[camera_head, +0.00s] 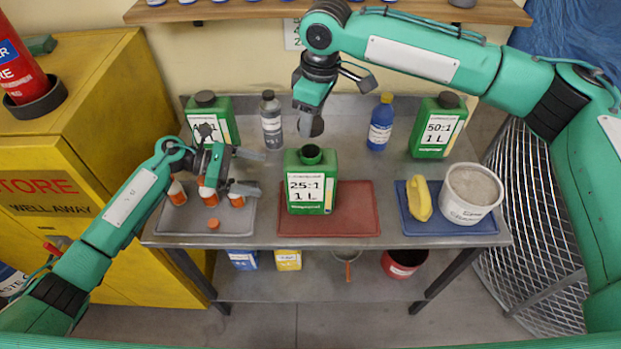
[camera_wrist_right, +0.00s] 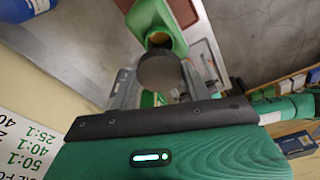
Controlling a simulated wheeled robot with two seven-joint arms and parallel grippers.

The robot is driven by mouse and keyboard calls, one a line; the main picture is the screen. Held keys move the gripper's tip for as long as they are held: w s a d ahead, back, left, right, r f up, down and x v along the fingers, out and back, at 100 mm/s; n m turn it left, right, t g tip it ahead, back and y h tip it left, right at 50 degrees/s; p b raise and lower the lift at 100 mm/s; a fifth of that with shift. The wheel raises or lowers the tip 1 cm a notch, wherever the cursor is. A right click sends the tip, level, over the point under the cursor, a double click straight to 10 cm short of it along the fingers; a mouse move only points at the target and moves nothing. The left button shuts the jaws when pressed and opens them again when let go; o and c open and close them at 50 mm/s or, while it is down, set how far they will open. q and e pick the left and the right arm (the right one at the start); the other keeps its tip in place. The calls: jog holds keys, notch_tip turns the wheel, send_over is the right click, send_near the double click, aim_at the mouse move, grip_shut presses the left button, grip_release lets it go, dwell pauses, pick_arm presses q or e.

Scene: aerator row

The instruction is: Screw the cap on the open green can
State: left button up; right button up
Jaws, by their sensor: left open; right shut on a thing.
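The open green can (camera_head: 312,182), labelled 25:1 1 L, stands upright on the red mat (camera_head: 355,208) with its dark round mouth (camera_head: 311,153) uncovered. My right gripper (camera_head: 311,112) is shut on a dark grey cap (camera_head: 311,127) and holds it above the can's mouth, apart from it. In the right wrist view the cap (camera_wrist_right: 160,70) sits between the fingers, with the green can (camera_wrist_right: 155,22) beyond it. My left gripper (camera_head: 255,172) is open and empty over the grey tray at the left, beside small orange-capped bottles.
The grey tray (camera_head: 240,222) holds several orange-capped bottles (camera_head: 209,197). Capped green cans (camera_head: 215,120) (camera_head: 437,127), a grey bottle (camera_head: 271,120) and a blue bottle (camera_head: 381,124) stand behind. A blue tray (camera_head: 480,228) bears a yellow object (camera_head: 419,199) and a white bucket (camera_head: 470,195).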

aim_at(296, 184)
jog(key=shift+r, duration=0.1)
pick_arm(q)
jog(key=shift+s+a, duration=0.1)
jog(key=shift+a, duration=0.15)
jog(key=x, duration=1.2)
jog(key=shift+s+f, duration=0.1)
jog(key=shift+c, duration=0.2)
jog(key=c, duration=1.4)
pick_arm(e)
jog(key=shift+f, duration=2.45)
